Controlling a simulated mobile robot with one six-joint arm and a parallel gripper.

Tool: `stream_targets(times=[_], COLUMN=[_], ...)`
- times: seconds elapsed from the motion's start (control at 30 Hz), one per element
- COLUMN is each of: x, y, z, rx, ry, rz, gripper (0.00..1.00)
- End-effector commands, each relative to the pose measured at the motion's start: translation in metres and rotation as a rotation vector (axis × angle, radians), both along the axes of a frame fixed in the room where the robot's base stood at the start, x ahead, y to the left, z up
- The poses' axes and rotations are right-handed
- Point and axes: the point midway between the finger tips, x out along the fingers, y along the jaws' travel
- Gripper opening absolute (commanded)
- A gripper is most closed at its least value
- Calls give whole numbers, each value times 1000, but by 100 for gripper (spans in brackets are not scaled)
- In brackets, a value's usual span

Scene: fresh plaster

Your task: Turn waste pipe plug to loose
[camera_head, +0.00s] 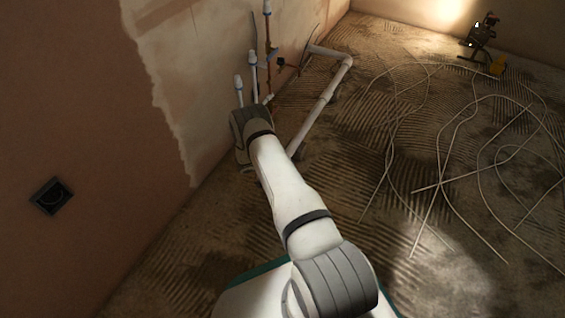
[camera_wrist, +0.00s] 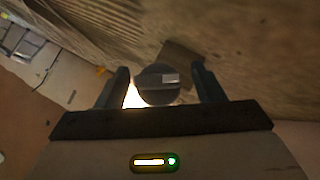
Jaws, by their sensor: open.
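In the wrist view, the plug (camera_wrist: 152,93) is a dark round cap with a pale grey patch on its face. My gripper (camera_wrist: 160,71) is open, with one dark finger on either side of the plug. Gaps show between the fingers and the plug, and I cannot tell how deep it sits between them. In the head view, my arm reaches to the foot of the wall. My own wrist hides the plug and the fingers there. A white waste pipe (camera_head: 322,104) runs low along the floor beside my arm and bends near the back.
Upright pipes with pale blue caps (camera_head: 253,56) stand against the wall close to my wrist. Loose white cables (camera_head: 440,190) sprawl over the ridged floor at right. A work lamp (camera_head: 481,38) stands at the back right. A dark wall box (camera_head: 51,196) sits at left.

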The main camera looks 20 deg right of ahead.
Motion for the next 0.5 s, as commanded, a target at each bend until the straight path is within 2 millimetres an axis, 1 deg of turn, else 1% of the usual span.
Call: stream_targets(times=[0.07, 0.17, 0.3, 0.5], x=[-1, -2, -5, -9], y=[2, 11, 30, 53], z=[2, 11, 27, 44], rx=[0, 0, 0, 0], ry=[1, 1, 0, 0], rz=[1, 2, 3, 2], gripper=[62, 62, 62, 62])
